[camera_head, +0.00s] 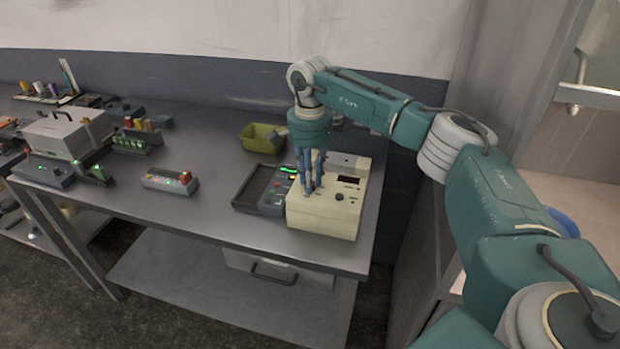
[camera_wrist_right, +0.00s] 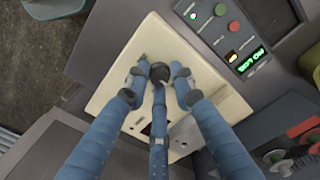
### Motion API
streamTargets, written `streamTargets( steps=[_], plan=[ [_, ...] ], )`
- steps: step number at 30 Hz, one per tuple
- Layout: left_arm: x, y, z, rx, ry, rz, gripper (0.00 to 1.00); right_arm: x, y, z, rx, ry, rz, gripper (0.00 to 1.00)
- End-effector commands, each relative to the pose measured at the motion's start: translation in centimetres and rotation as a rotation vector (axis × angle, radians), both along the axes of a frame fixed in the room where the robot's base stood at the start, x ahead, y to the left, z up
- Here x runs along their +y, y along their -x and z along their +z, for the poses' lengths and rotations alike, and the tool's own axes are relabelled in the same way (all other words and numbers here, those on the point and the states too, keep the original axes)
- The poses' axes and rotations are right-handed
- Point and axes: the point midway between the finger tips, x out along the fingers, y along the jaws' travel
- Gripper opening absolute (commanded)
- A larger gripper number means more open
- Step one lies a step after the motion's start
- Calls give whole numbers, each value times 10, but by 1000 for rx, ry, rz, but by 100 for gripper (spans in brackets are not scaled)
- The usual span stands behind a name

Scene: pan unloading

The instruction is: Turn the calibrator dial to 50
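The calibrator is a cream box (camera_head: 322,215) on the metal table, with a small dark display (camera_head: 348,180) and a dark knob (camera_head: 339,197) on its top. My right gripper (camera_head: 309,190) points down over the left part of this top. In the right wrist view, its three blue fingers (camera_wrist_right: 158,76) surround a black dial (camera_wrist_right: 159,71) on the cream panel (camera_wrist_right: 122,62). The fingertips are close around the dial; I cannot tell whether they press on it. The dial's scale and the number it points to cannot be read. My left gripper is not in view.
A dark grey console (camera_head: 249,193) with a green-lit screen stands against the calibrator's left side. A yellow-green bin (camera_head: 262,138) is behind it. A grey button box (camera_head: 170,181) and other devices stand further left. The table between is clear.

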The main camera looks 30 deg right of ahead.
Motion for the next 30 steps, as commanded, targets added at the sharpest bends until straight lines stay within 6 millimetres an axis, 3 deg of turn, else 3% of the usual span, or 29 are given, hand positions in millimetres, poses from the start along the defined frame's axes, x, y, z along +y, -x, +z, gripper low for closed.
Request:
streamTargets(
  steps=[10, 14, 24, 30],
  plan=[
    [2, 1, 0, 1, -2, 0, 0, 0, 0, 0, 1, 0, -1, 41],
    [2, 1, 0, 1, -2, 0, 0, 0, 0, 9, -1, 0, -1, 41],
    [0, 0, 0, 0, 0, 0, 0, 1, -1, 78, -5, -2, 0, 41],
    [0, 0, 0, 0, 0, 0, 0, 0, -1, 109, -2, -1, -1, 41]
  ],
)
